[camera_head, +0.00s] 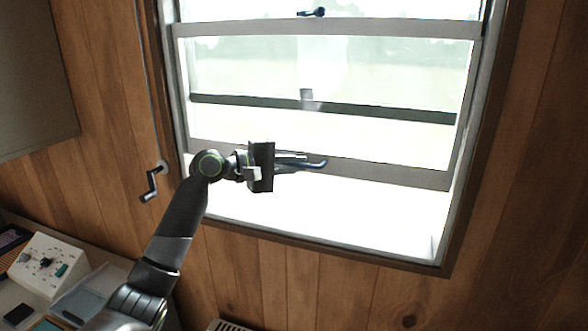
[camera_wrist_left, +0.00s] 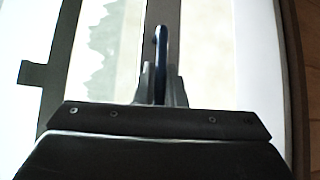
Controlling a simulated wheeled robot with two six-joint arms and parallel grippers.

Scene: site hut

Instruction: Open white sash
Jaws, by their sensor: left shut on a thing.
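The white sash (camera_head: 400,174) is the lower framed pane of the window. Its bottom rail stands above the sill, with a bright open gap below it. A dark blue handle (camera_head: 319,164) sticks out from this rail. My left gripper (camera_head: 300,161) is at the rail, shut on the handle. In the left wrist view the handle (camera_wrist_left: 160,50) stands between the two fingers (camera_wrist_left: 160,85), in front of the grey rail (camera_wrist_left: 174,20). The palm hides the lower part of that view. My right gripper is in neither view.
A dark crank (camera_head: 152,184) hangs on the wood wall left of the window. A second dark handle (camera_head: 312,12) is at the top. A white control box (camera_head: 47,263) stands on the desk at lower left. A grey cabinet (camera_head: 35,75) is at upper left.

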